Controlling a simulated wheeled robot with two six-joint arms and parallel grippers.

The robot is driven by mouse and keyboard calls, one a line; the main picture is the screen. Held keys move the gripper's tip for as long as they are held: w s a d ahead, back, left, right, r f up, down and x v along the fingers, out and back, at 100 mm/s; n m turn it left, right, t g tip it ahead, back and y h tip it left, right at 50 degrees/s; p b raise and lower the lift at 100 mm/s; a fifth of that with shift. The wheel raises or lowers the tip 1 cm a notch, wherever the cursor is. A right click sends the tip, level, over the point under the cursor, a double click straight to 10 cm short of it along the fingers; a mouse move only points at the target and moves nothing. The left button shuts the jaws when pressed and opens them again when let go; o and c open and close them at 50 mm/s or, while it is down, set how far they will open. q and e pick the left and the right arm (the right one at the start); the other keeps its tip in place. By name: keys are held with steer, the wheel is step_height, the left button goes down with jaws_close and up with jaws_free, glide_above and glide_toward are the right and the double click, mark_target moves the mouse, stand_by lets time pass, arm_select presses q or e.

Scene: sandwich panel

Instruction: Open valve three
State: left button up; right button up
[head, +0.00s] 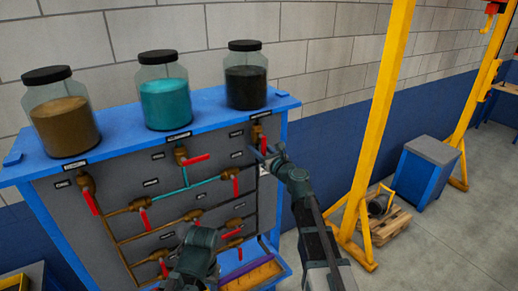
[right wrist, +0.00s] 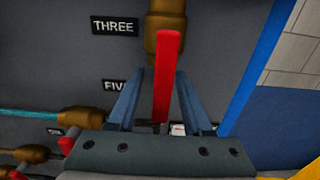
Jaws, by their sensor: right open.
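Valve three has a red lever (right wrist: 165,75) and a brass body (right wrist: 165,20), beside the THREE label (right wrist: 115,26) in the right wrist view. The lever hangs straight down in that view. My right gripper (right wrist: 158,98) is open, with one blue-grey finger on each side of the lever; I cannot tell whether either touches it. In the head view my right gripper (head: 264,154) is at the panel's upper right, below the black jar, and largely covers this valve. My left arm is low in front of the panel; its fingers do not show.
The grey panel (head: 115,172) carries several other brass valves with red levers, pipes and labels. Jars of brown (head: 65,120), teal (head: 164,100) and black (head: 246,85) contents stand on its blue top. A yellow frame post (head: 378,110) stands to the right.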

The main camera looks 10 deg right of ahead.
steer(key=v, duration=1.4)
steer(key=shift+w+a, duration=0.1)
steer(key=s+a+f+n+g+y+b, duration=0.1)
steer(key=s+a+f+n+g+b, duration=0.3)
steer(key=a+f+n, duration=0.55)
steer(key=s+a+f+n+g+y+b, duration=0.2)
steer(key=s+a+f+n+g+b, duration=0.1)
steer(key=s+a+f+n+g, duration=0.5)
steer(key=s+d+f+n+g+h+b, duration=0.1)
steer(key=s+f+n+g+h+b, duration=0.1)
steer(key=s+f+n+h, duration=0.3)
steer(key=s+d+f+n+g+h+b, duration=0.1)
steer(key=s+f+n+g+h+b, duration=0.2)
steer(key=s+f+n, duration=0.4)
steer(key=shift+f+n+h+b, duration=0.45)
steer(key=shift+f+n+h, duration=0.85)
steer(key=shift+f+n, duration=1.65)
steer(key=shift+r+n, duration=0.3)
steer(key=shift+r, duration=0.05)
